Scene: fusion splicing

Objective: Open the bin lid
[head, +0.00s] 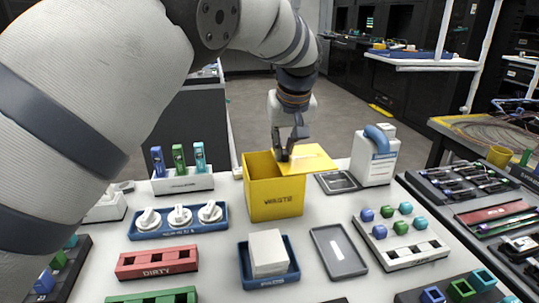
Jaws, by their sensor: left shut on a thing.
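The yellow bin (276,205), marked WASTE, stands upright on the white table at the middle back. Its yellow lid (318,159) sits at the top and sticks out past the bin's right side, at an angle to the rim. Some of the bin's inside shows on the left of the lid. My left gripper (286,153) comes down from above and is shut on the lid near its left edge. The fingers hide part of that edge. My right gripper is not in view.
A white bottle with a blue handle (375,158) stands right of the bin, beside a dark flat tray (338,182). A blue tray with white knobs (149,233) lies left. A blue tray holding a white block (289,276) and a grey tray (347,264) lie in front.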

